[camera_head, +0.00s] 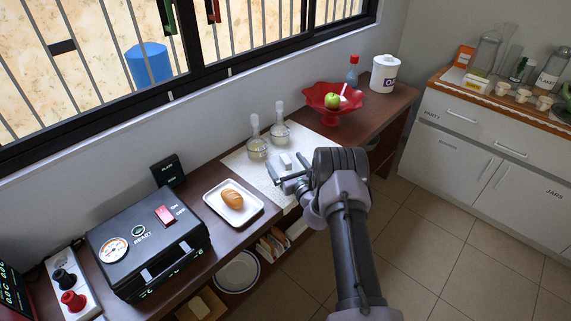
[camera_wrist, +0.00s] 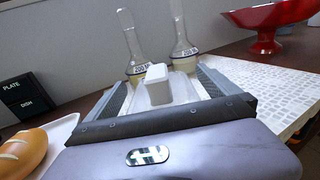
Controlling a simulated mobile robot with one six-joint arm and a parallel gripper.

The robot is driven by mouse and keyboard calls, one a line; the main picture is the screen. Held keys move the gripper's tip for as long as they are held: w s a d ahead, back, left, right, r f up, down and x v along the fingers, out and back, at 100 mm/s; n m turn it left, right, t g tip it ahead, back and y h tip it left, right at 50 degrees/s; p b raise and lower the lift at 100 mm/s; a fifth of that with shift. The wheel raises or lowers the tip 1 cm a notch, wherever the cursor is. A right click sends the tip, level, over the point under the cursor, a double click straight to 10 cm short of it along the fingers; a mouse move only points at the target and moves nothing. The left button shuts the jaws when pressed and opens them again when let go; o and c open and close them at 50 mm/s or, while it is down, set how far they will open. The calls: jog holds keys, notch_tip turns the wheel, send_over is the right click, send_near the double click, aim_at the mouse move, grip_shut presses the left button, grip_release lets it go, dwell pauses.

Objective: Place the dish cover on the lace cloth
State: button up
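A small white block-shaped piece (camera_wrist: 157,85), which looks like the dish cover or its handle, stands between my gripper's fingers in the wrist view. A paler surface (camera_wrist: 186,86) lies around it, and its edges are unclear. In the head view the white piece (camera_head: 286,161) shows just beyond the fingers, over the lace cloth. The white patterned lace cloth (camera_head: 240,164) lies on the dark counter and also shows in the wrist view (camera_wrist: 272,84). My gripper (camera_head: 288,180) has its fingers spread wide, one on each side of the white piece. I see no clear contact.
Two flasks (camera_head: 258,146) (camera_head: 280,132) stand on the cloth just behind. A red bowl (camera_head: 332,112) with a green apple is at the right. A bread roll (camera_head: 232,199) lies on a white plate (camera_head: 213,205) to the left. A black appliance (camera_head: 135,234) stands farther left.

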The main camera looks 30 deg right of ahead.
jog(key=shift+r, duration=0.2)
jog(key=s+p, duration=0.4)
jog(key=s, duration=0.7)
jog(key=w+a+r+n+y, duration=0.2)
jog(key=a+r+n+y, duration=0.45)
jog(key=a+r, duration=0.5)
jog(key=s+a+r+n+g+y, duration=0.45)
jog(key=a+r, duration=0.25)
jog(key=a, duration=0.2)
jog(key=s+a+r+n+g+y, duration=0.35)
jog(key=a+r+n+g, duration=0.2)
jog(key=a+r, duration=0.2)
jog(key=s+a+r+n+g+h, duration=0.1)
jog(key=s+a+n+g+h, duration=0.2)
jog(key=s, duration=0.5)
jog(key=s+a+r+n+g+h, duration=0.1)
jog(key=s+a+r+n+g, duration=0.15)
jog(key=s+n, duration=0.45)
jog(key=s+d+r+n+t+h, duration=0.1)
jog(key=s+d+n+t+h, duration=0.2)
jog(key=s+d+n+h, duration=0.2)
jog(key=s+d+h, duration=0.3)
jog(key=s, duration=0.3)
jog(key=shift+s+d, duration=0.15)
jog(key=shift+s, duration=0.15)
jog(key=shift+n, duration=0.35)
